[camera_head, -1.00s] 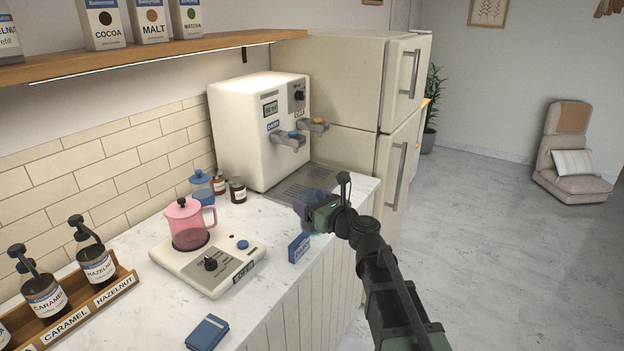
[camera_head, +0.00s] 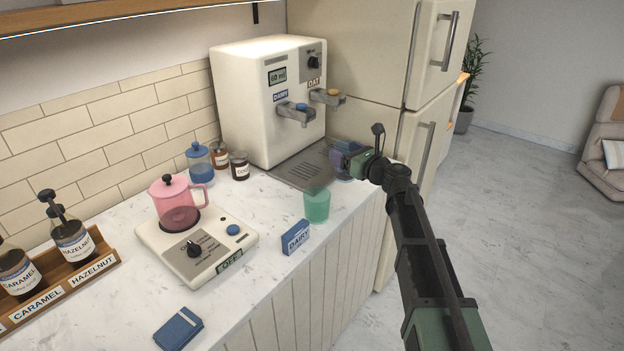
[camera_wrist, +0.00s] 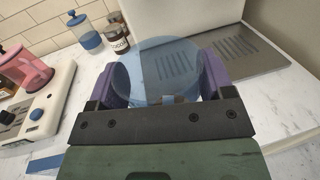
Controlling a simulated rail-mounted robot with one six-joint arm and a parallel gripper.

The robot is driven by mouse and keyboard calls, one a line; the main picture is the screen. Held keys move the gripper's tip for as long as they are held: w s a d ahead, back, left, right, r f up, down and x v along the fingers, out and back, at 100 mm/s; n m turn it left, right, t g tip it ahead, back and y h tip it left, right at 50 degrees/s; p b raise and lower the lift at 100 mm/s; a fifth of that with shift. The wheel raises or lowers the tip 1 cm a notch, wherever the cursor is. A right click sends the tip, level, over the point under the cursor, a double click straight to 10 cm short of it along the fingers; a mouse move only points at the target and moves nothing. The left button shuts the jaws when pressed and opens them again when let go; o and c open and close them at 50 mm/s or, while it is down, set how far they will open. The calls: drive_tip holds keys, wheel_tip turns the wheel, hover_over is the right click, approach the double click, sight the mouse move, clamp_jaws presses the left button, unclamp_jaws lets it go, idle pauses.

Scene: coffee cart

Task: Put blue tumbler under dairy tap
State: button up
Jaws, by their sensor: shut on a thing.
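The blue tumbler (camera_wrist: 158,66) is see-through and sits between the purple fingers of my gripper (camera_wrist: 163,78) in the wrist view. My gripper (camera_head: 347,158) is shut on it; in the head view the tumbler is mostly hidden behind the fingers. The dairy tap (camera_head: 293,113), with a blue button and DAIRY label, sticks out of the white dispenser (camera_head: 255,100). The drip tray (camera_head: 290,174) lies below it. My gripper is at the tray's right front side, lower than the tap and to its right in the head view.
A green tumbler (camera_head: 317,206) and a blue DAIRY box (camera_head: 295,238) stand near the counter's front edge. The oat tap (camera_head: 328,97) is right of the dairy tap. A pink pot (camera_head: 178,195) stands on a white warmer. A fridge (camera_head: 350,60) stands behind the dispenser.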

wheel_tip(320, 180, down, 3)
drive_tip(key=shift+f+b, duration=0.1)
drive_tip(key=shift+b, duration=0.7)
drive_tip(key=shift+a+r, duration=0.1)
drive_tip(key=shift+r, duration=0.15)
drive_tip(key=f+b+x, duration=0.1)
drive_tip(key=x, duration=0.5)
drive_tip(key=f+b+x, duration=0.1)
drive_tip(key=x, duration=0.5)
drive_tip(key=f+b+x, duration=0.1)
drive_tip(key=f+x, duration=0.1)
drive_tip(key=x, duration=0.3)
drive_tip(key=shift+w+a+f+b, duration=0.15)
drive_tip(key=shift+w+a+b, duration=0.1)
drive_tip(key=shift+w+b, duration=0.1)
drive_tip(key=shift+r, duration=0.3)
drive_tip(key=shift+f, duration=0.15)
drive_tip(key=o, duration=0.6)
drive_tip(key=shift+f, duration=0.1)
drive_tip(key=o, duration=0.5)
drive_tip(key=shift+r, duration=0.25)
drive_tip(key=v, duration=1.2)
drive_tip(key=shift+r, duration=0.1)
